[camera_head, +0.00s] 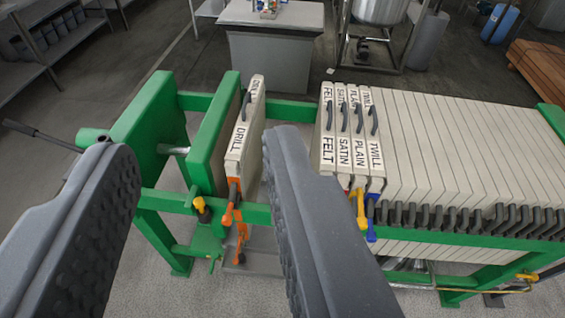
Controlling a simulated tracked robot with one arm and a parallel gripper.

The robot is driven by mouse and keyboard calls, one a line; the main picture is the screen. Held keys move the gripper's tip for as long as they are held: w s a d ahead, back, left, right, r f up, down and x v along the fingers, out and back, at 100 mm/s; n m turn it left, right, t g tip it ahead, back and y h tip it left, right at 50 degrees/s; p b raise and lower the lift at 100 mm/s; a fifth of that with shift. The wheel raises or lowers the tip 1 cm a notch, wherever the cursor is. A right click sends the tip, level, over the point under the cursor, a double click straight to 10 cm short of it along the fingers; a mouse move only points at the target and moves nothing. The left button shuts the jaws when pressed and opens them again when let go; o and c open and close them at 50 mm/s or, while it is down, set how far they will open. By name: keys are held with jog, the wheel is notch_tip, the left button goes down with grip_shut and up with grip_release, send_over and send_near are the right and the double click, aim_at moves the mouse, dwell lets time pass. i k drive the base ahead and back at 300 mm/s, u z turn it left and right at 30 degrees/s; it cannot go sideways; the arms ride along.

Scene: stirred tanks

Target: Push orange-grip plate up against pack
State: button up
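The plate labelled DRILL (238,150) stands upright and apart from the others on the green press frame, close to the green pressure plate on its left. An orange grip (229,215) hangs at its near edge. The pack (430,150) of upright white plates stands to the right, its first plates labelled FELT, SATIN, PLAIN and TWILL. A gap lies between the DRILL plate and FELT. My gripper (205,190) is open, with its two dark fingers in the foreground, one left and one right of the DRILL plate in the picture. The right finger hides part of the gap. Contact with the plate is not visible.
The green side rail (470,227) runs along the near side, with dark plate handles (480,215) above it. Yellow (361,205) and blue (371,220) grips hang at the pack's front plates. A grey cabinet (270,55), shelves and a steel tank (378,10) stand behind.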

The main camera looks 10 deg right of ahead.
aim_at(244, 182)
jog(key=z, duration=0.1)
jog(key=i, duration=1)
jog(key=u, duration=0.05)
